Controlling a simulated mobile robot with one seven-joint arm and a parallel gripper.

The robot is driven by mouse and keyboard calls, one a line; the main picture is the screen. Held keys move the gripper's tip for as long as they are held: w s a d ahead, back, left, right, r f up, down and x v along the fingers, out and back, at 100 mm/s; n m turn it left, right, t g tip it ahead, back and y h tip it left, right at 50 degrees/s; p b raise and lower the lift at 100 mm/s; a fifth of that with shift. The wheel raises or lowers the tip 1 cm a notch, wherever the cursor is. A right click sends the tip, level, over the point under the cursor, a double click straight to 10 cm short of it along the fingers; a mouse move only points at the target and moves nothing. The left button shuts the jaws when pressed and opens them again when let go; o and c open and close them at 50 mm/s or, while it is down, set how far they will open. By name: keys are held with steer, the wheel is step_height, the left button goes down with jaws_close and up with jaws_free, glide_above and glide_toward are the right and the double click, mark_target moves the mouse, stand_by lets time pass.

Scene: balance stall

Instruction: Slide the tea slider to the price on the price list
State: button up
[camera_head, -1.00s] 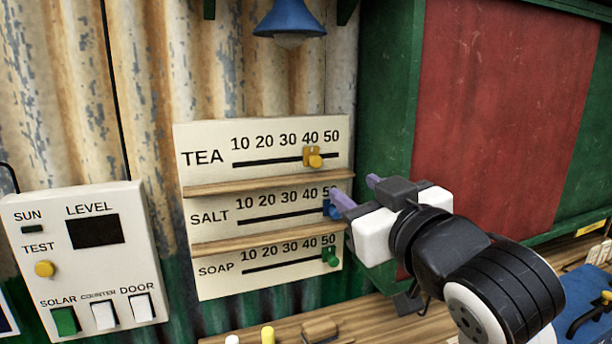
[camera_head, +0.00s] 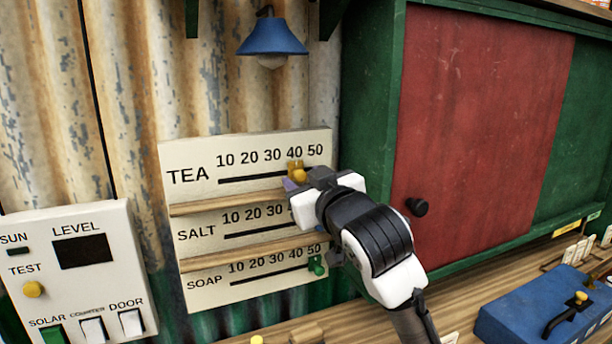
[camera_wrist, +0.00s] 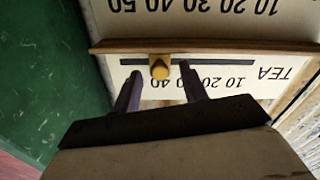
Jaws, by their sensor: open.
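The tea slider is a yellow knob (camera_head: 297,172) on the black slot of the top row of a cream price board (camera_head: 200,150), at the 40 mark. My gripper (camera_head: 297,182) is open and close in front of this knob, covering part of the salt row. In the wrist view, which is upside down, the yellow knob (camera_wrist: 160,68) lies between the two purple fingertips (camera_wrist: 158,80), with a gap on each side. I cannot tell how deep it is between them. I cannot make out a price list.
A wooden ledge (camera_head: 220,202) runs just under the tea row. The green soap knob (camera_head: 317,266) is at 50; the salt knob is hidden by my gripper. A green cabinet with a red door (camera_head: 480,130) stands right of the board. A blue lamp (camera_head: 271,38) hangs above.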

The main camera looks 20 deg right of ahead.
mark_target(274, 174)
steer(key=shift+w, duration=0.1)
jaws_close()
stand_by(0.3)
steer(key=a, duration=0.4)
steer(key=shift+a, duration=0.15)
jaws_free()
steer(key=s+b, duration=0.3)
steer(key=s, duration=1.1)
steer(key=shift+d+b, duration=0.3)
steer(key=shift+b, duration=0.05)
